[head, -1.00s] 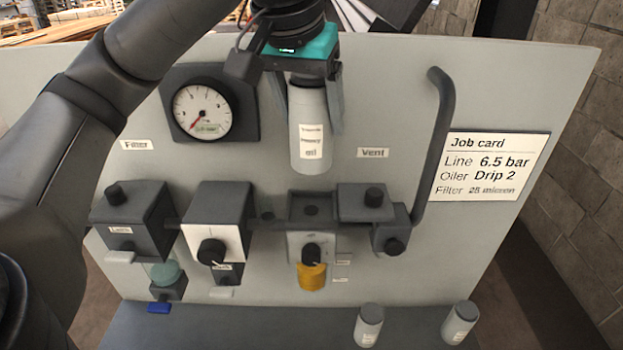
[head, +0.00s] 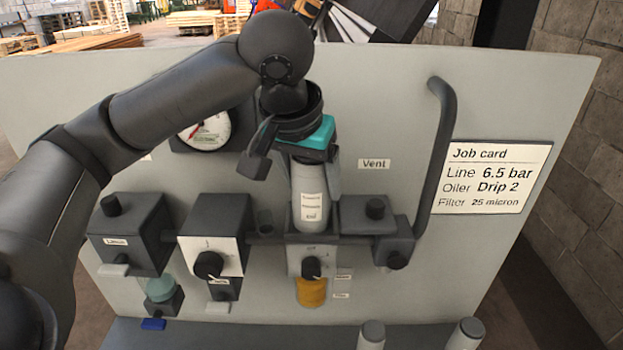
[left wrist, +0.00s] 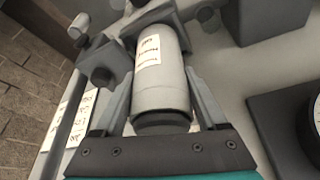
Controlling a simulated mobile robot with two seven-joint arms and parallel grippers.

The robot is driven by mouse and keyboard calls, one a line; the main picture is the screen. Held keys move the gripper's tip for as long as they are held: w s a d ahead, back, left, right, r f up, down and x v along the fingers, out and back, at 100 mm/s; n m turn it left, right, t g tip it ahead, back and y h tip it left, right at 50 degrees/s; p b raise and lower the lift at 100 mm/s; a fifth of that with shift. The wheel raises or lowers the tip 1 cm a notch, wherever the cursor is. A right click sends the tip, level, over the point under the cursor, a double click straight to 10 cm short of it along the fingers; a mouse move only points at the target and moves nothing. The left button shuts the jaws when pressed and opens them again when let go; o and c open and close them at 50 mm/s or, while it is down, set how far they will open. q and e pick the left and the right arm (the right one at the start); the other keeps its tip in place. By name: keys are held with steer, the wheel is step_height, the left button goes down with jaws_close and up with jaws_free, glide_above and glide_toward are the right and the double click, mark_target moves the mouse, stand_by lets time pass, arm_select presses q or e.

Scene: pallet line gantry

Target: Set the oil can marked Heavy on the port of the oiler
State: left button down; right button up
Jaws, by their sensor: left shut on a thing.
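The grey oil can (head: 309,205) is upright at the oiler (head: 306,252), its lower end at the top of the oiler block, where the port is hidden behind it. I cannot tell whether it is fully seated. Its white label is too blurred to read surely. My left gripper (head: 312,172) is shut on the can's upper part from above. In the left wrist view the can (left wrist: 160,85) sits between the two fingers (left wrist: 163,100). My right gripper is not in view.
Two more grey cans (head: 371,335) (head: 465,333) stand on the shelf at the front right. A bent dark pipe (head: 440,140) rises right of the oiler. The regulator block (head: 213,235) is to the left. A job card (head: 492,178) is on the panel, reading Drip 2.

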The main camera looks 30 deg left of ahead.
arm_select(q)
steer(key=shift+f, duration=0.15)
jaws_free()
steer(key=p+v, duration=0.3)
steer(key=v, duration=0.9)
steer(key=shift+s, duration=0.1)
stand_by(0.3)
